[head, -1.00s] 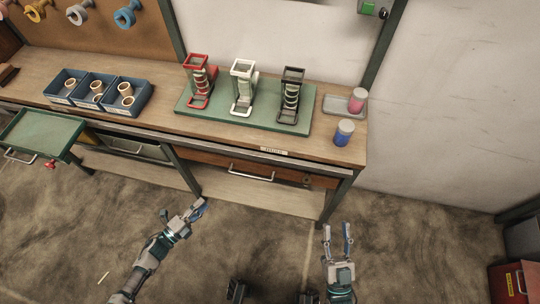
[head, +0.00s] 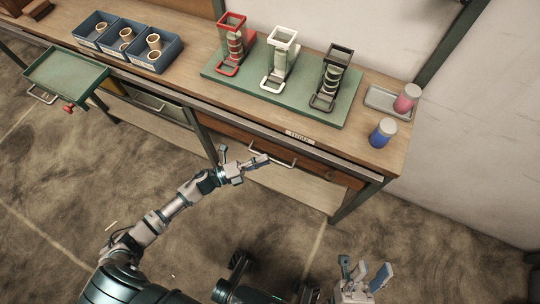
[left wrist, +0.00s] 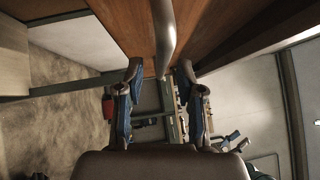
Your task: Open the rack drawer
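The rack drawer (head: 322,171) has a brown wooden front under the workbench top and looks closed. Its metal bar handle (head: 286,163) shows in the head view just right of my left gripper (head: 245,156). In the left wrist view the handle (left wrist: 163,35) runs down from the top middle, toward the gap between the fingertips of my left gripper (left wrist: 158,75). The fingers are apart; I cannot tell whether they touch the handle. My right gripper (head: 364,274) is open and empty above the floor, low in the head view, away from the drawer.
On the workbench (head: 196,75) stand blue bins (head: 155,62) with rolls, a green mat (head: 214,75) with red, white and black holders, and a blue-labelled jar (head: 382,134). A green tray (head: 66,78) juts out at left. A bench leg (head: 204,138) stands near my left gripper.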

